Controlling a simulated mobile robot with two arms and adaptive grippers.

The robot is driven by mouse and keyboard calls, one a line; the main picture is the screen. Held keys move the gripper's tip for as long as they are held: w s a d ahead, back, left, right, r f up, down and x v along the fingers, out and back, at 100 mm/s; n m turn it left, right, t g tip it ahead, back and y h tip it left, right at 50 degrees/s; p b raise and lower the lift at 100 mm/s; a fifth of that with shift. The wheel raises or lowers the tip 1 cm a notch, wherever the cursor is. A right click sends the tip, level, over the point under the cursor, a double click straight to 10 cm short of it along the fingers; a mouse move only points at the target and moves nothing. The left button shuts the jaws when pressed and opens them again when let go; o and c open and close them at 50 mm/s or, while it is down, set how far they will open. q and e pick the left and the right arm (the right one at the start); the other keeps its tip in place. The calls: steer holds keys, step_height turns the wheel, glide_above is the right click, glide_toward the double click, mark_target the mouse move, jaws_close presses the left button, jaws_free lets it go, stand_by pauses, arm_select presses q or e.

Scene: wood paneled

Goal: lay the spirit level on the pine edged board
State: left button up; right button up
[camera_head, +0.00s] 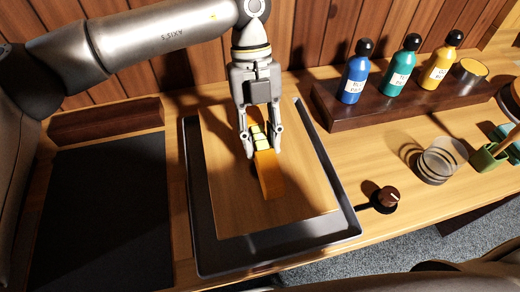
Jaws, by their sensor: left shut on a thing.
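The spirit level, an orange bar (268,175) with a pale yellow part near its top, is in my left gripper (263,148). The gripper points down and its fingers are shut on the bar's upper end. The level is over a wood-faced board with a dark edge (215,250), in the middle of the counter. I cannot tell whether the level touches that board. At the left lies a dark-faced board with a wooden edge (95,215), which fits the pine edged board; its visible face is bare. My right gripper is not in view.
A dark wooden rack (390,113) with blue (354,78), green (402,72) and yellow (440,66) bottles stands at the back right. A clear glass (440,162) and a dark knob (388,196) are to the right. A brown raised block (105,120) borders the left board's back.

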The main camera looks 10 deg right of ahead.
arm_select(q)
steer(key=shift+f, duration=0.45)
stand_by(0.3)
steer(key=o, duration=1.2)
steer(key=o, duration=0.3)
steer(key=v, duration=1.2)
